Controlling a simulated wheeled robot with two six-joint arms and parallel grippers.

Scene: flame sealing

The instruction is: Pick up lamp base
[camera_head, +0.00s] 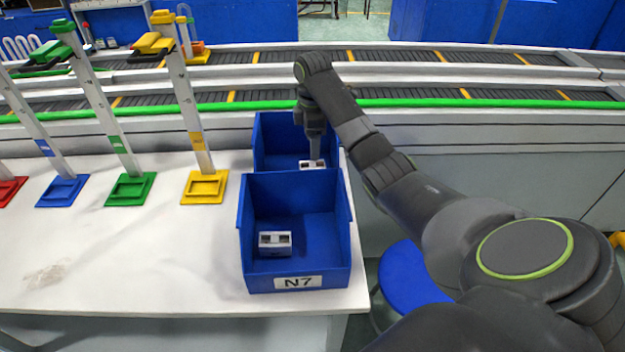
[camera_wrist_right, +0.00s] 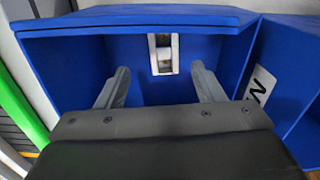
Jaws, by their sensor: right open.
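A small white-and-grey block (camera_head: 312,165), apparently a lamp base, sits in the rear blue bin (camera_head: 270,135). A similar block (camera_head: 275,243) lies at the left of the front blue bin labelled N7 (camera_head: 325,283). My right gripper (camera_head: 316,155) points down into the rear bin, just above the block there. In the right wrist view its two fingers (camera_wrist_right: 163,84) are spread apart with nothing between them. The block (camera_wrist_right: 163,54) shows ahead, beyond the fingertips and centred between them. My left gripper is not in view.
Upright stands on yellow (camera_head: 204,187), green (camera_head: 130,188), blue (camera_head: 62,190) and red bases line the white table (camera_head: 150,260) at left. A conveyor (camera_head: 430,96) with a green rail runs behind. A blue stool seat (camera_head: 408,272) is beside the table's right edge.

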